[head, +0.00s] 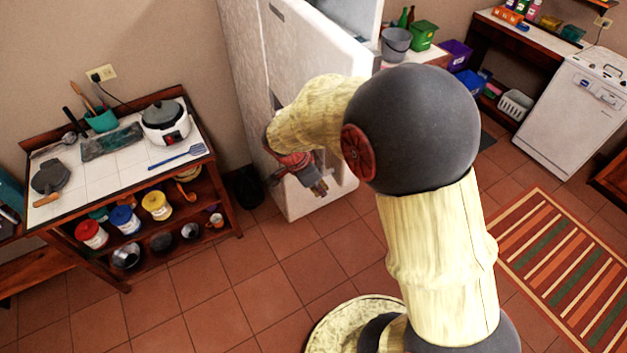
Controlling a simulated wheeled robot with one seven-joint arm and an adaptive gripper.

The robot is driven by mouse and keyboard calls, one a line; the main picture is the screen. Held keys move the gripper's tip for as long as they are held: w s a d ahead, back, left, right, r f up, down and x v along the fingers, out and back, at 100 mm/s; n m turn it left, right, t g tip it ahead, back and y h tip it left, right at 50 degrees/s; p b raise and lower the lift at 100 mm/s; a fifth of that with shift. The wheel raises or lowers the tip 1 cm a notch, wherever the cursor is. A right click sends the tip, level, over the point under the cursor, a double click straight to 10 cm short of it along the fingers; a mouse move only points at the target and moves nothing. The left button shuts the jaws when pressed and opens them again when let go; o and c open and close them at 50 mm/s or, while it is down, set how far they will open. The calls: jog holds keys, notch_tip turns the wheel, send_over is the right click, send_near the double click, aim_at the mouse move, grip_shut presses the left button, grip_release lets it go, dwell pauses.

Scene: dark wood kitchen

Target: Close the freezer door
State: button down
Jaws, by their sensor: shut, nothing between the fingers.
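A white fridge-freezer stands against the wall at the top middle of the head view. One white door (310,50) is swung open, and a pale interior (352,14) shows behind its top edge. I cannot tell for sure which compartment this door belongs to. My gripper (318,189) is shut and empty. It points down and right in front of the lower part of the white unit (292,205). My arm covers much of the door's lower part, so I cannot tell whether my gripper touches it.
A wooden table (205,150) with a rice cooker (165,122) and jars stands left. A black bin (247,187) sits between table and freezer. A grey bucket (396,42) and green box (423,35) are right. The tiled floor (215,290) is clear in front.

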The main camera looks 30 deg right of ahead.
jog(key=shift+d+r+p, duration=0.15)
jog(key=shift+d+p, duration=0.05)
jog(key=shift+d, duration=0.65)
jog(key=shift+d+r+p, duration=0.1)
jog(key=shift+d+p, duration=0.1)
jog(key=shift+d, duration=0.65)
